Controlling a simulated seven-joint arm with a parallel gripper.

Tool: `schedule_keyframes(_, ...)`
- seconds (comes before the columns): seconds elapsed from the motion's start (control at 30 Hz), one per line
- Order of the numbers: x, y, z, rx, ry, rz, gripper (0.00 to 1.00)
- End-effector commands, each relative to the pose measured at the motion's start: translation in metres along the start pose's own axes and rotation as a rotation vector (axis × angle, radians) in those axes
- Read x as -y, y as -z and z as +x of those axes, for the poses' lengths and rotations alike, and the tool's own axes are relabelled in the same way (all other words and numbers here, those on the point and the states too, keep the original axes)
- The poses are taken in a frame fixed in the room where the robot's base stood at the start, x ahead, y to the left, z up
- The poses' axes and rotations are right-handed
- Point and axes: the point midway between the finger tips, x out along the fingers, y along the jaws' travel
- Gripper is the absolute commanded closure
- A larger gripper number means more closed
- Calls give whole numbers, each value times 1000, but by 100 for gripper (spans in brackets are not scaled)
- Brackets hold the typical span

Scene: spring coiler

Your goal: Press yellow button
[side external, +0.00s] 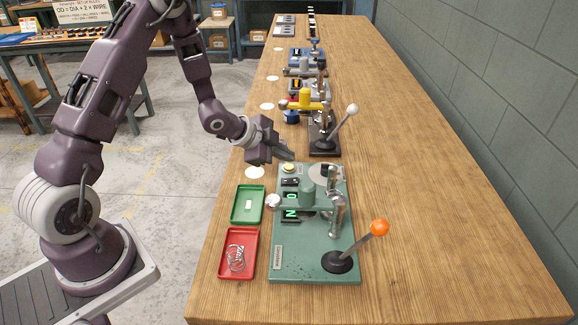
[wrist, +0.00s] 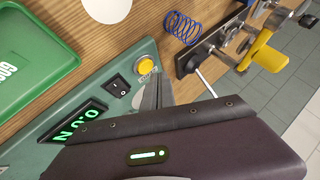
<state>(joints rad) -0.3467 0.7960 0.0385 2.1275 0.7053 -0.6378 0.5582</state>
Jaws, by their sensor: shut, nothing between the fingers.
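The yellow button (side external: 289,168) sits at the far left corner of the green spring coiler base (side external: 300,262). In the wrist view the yellow button (wrist: 147,50) is round, in a pale collar, and unobstructed. My gripper (side external: 289,155) is shut and empty, just above and beyond the button in the side view. In the wrist view my fingertips (wrist: 157,78) lie close beside the button, with a gap visible between them. Whether they touch the base is unclear.
A black rocker switch (wrist: 117,87) and a lit green display (wrist: 74,121) are near the button. A green tray (side external: 236,217) and a red tray (side external: 228,268) are left of the base. An orange-knobbed lever (side external: 379,227) stands at right. Another machine with a yellow arm (side external: 306,100) stands beyond.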

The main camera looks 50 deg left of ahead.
Motion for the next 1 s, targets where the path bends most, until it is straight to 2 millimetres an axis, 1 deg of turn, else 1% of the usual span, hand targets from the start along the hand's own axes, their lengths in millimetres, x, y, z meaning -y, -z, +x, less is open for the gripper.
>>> schedule_keyframes(0.23, 2, 2, -3, -1, 1, 0, 100)
schedule_keyframes(0.7, 25, 24, -33, -1, 2, 0, 100)
schedule_keyframes(1.0, 26, 25, -35, 1, 0, 0, 100)
